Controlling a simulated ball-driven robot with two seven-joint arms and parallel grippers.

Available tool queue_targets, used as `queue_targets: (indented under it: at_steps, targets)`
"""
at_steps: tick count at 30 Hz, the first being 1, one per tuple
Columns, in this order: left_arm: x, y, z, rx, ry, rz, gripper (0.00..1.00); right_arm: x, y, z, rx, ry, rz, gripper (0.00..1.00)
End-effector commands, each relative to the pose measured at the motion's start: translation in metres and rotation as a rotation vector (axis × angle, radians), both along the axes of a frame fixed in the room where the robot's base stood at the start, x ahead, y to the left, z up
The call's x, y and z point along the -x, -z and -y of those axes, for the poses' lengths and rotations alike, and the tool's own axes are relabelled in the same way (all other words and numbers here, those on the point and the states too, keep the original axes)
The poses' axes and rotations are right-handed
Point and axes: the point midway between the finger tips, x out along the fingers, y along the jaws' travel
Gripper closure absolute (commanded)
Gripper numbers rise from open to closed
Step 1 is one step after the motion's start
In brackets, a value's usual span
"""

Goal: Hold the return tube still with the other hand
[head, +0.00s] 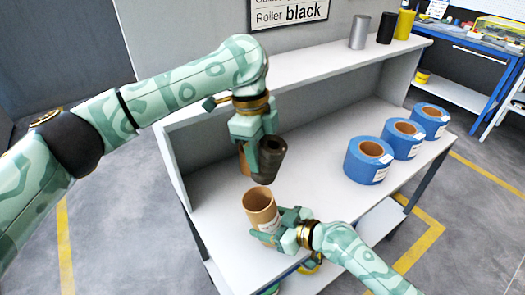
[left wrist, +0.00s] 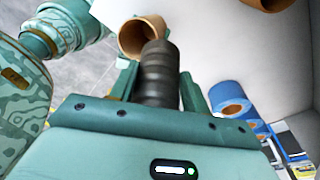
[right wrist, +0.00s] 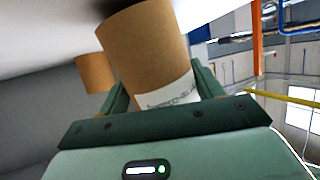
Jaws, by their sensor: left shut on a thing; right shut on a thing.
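A brown cardboard tube with a white label (head: 261,208) stands about upright at the table's near edge. My right gripper (head: 284,229) is shut on its side; the right wrist view shows the tube (right wrist: 150,55) between the fingers. My left gripper (head: 256,143) is shut on a dark, ribbed roll (head: 270,160), tilted, above and behind the tube. In the left wrist view the dark roll (left wrist: 159,75) points towards the open mouth of the tube (left wrist: 141,36); whether they touch cannot be told. The task does not say which tube is the return tube.
A second brown tube (head: 243,161) stands behind my left gripper, partly hidden. Several blue coils (head: 366,166) stand on the white table (head: 320,140) at right. Grey (head: 360,32), black (head: 387,28) and yellow (head: 404,25) rollers stand on the upper shelf. The table's middle is clear.

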Motion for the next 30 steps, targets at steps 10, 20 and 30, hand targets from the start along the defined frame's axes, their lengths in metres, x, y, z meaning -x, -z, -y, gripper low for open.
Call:
queue_targets:
  at_steps: [10, 20, 30]
  targets:
    - [0.037, -0.038, -0.025, 0.227, -0.234, -0.065, 0.89, 0.0, 0.0, 0.0, -0.001, 0.0, 0.001, 0.58]
    - [0.039, -0.019, -0.025, 0.236, -0.245, -0.068, 0.89, 0.0, 0.0, 0.0, -0.001, 0.0, 0.001, 0.58]
    - [0.039, 0.013, -0.026, 0.236, -0.244, -0.067, 0.89, 0.0, 0.0, 0.0, -0.001, 0.0, 0.001, 0.58]
